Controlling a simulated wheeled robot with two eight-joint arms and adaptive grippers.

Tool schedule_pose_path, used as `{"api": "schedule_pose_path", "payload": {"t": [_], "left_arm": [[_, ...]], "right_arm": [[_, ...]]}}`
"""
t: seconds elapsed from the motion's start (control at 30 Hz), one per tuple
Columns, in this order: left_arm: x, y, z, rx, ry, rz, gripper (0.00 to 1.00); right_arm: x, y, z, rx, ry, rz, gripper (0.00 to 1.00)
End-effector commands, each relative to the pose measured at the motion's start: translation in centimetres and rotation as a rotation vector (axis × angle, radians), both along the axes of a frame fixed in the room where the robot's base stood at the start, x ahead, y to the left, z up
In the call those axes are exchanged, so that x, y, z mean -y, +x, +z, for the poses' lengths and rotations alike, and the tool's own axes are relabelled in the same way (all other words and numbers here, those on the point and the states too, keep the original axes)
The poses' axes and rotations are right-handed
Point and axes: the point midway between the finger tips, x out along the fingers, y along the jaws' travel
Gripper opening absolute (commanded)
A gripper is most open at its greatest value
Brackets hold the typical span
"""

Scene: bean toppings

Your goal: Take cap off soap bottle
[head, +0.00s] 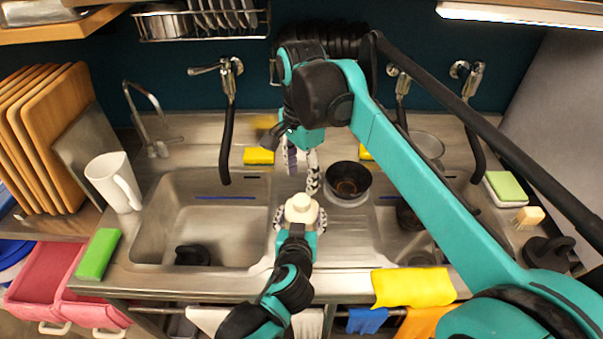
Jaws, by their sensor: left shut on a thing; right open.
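The soap bottle (302,208) is a pale cream container seen from above, with a round cap (300,201) on top. It is near the middle of the sink counter, between the two basins. My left gripper (300,217) comes from below with its fingers around the bottle's sides, shut on it. My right gripper (303,180) hangs just behind the bottle, open and empty, its fingers pointing down toward the cap. It appears apart from the cap. The lower part of the bottle is hidden by my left gripper.
A left basin (160,225) and a dark bowl (348,179) flank the bottle. A white mug (115,182), a green sponge (98,254) and cutting boards (50,130) stand at left. A yellow cloth (412,287) hangs over the front edge. Black faucet hoses (227,145) hang behind.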

Motion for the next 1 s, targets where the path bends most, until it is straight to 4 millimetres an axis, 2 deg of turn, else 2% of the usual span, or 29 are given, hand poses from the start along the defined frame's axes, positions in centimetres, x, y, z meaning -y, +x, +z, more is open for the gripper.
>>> {"api": "schedule_pose_path", "payload": {"t": [0.2,0.4,0.53,0.67,1.0], "left_arm": [[0.0,0.0,0.0,0.0,-0.001,-0.001,0.0],[0.0,0.0,0.0,0.0,-0.001,-0.001,0.0],[0.0,0.0,0.0,0.0,-0.001,-0.001,0.0],[0.0,0.0,0.0,0.0,-0.001,-0.001,0.0],[0.0,0.0,0.0,0.0,-0.001,-0.001,0.0]], "right_arm": [[0.0,0.0,0.0,-0.001,-0.001,-0.522,0.53],[0.0,0.1,0.0,-0.002,-0.003,-0.858,0.53],[0.0,0.1,0.0,-0.002,-0.003,-0.967,0.53],[0.0,0.1,-0.7,-0.002,-0.004,-1.002,0.53],[0.0,0.1,-5.9,-0.002,-0.003,-1.001,0.53]]}}
